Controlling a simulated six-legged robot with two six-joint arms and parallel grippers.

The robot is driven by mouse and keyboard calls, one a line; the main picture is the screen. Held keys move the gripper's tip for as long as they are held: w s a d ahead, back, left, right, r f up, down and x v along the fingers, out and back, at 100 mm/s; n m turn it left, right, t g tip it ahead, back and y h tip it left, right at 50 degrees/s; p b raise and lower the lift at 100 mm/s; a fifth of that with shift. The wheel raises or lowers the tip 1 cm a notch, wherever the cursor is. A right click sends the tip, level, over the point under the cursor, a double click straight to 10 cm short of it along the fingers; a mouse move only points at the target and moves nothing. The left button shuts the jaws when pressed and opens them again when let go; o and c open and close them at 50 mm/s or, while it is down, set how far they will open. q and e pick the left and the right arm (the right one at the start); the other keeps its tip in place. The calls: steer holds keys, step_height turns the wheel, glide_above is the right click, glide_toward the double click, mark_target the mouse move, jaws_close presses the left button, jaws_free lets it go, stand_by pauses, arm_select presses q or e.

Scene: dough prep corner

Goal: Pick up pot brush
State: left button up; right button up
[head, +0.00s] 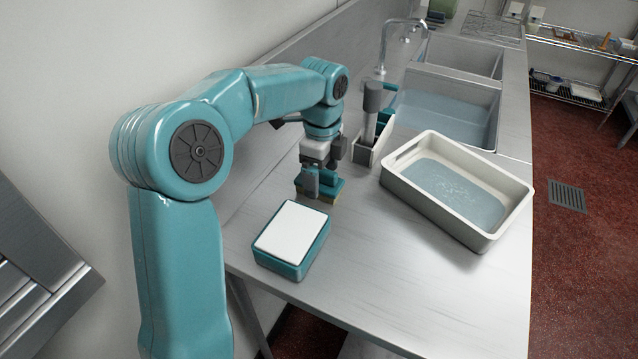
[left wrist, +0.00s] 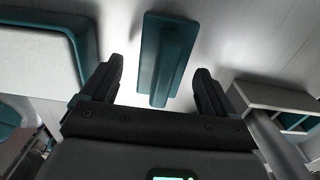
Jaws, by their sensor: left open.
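The pot brush (head: 331,184) appears to be the teal block with a raised grip and a tan underside, lying on the steel counter. In the left wrist view the teal brush (left wrist: 166,58) lies ahead, between the lines of the two fingers. My left gripper (head: 313,184) is open, pointing down at the brush and partly hiding it in the head view. In the left wrist view, the gap of the left gripper (left wrist: 155,88) holds nothing, and I see no clear contact. My right gripper is not in view.
A teal box with a white top (head: 291,232) stands in front of the brush. A holder (head: 366,155) with a grey-handled tool (head: 372,100) is behind it.

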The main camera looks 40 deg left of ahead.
arm_select(q)
step_height(320, 180, down, 2)
steer(key=shift+w+f, duration=0.1)
steer(key=shift+w, duration=0.05)
steer(key=shift+c, duration=0.6)
steer(key=c, duration=1.1)
steer(key=shift+r, duration=0.2)
step_height(320, 180, up, 20)
steer(key=p, duration=0.5)
steer(key=shift+f, duration=0.1)
